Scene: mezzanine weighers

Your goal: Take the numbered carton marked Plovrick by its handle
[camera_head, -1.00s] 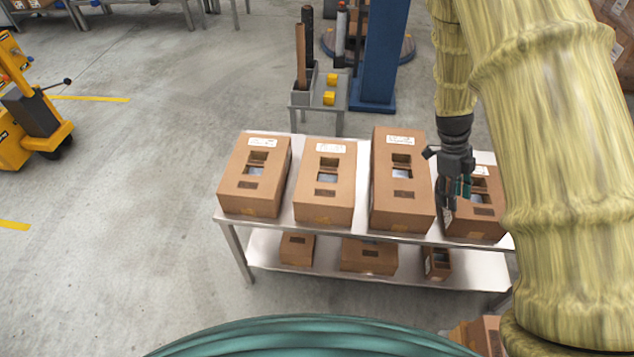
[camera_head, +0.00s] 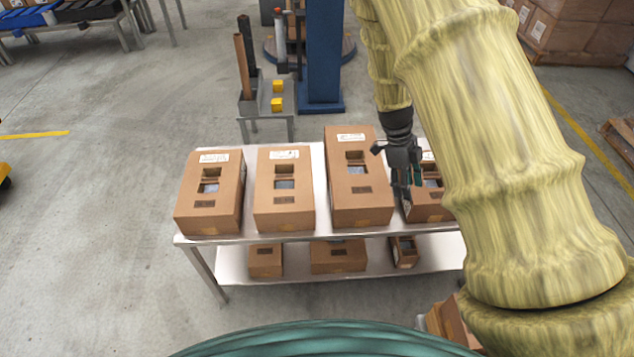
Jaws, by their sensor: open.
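Several brown cartons stand in a row on the top of a metal table (camera_head: 245,229): a far-left carton (camera_head: 191,213), a second carton (camera_head: 268,213), a taller third carton (camera_head: 343,204) and a right carton (camera_head: 437,209). Each has cut-outs in its top; white labels show on them, too small to read, so I cannot tell which is marked Plovrick. My gripper (camera_head: 408,190) is open, pointing down in front of the right carton in this view, and hides part of it. I cannot tell whether it touches the carton.
Smaller cartons (camera_head: 338,257) stand on the lower shelf (camera_head: 290,272). Behind the table are a blue column (camera_head: 324,55) and a small grey stand (camera_head: 266,112) with yellow blocks (camera_head: 277,104).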

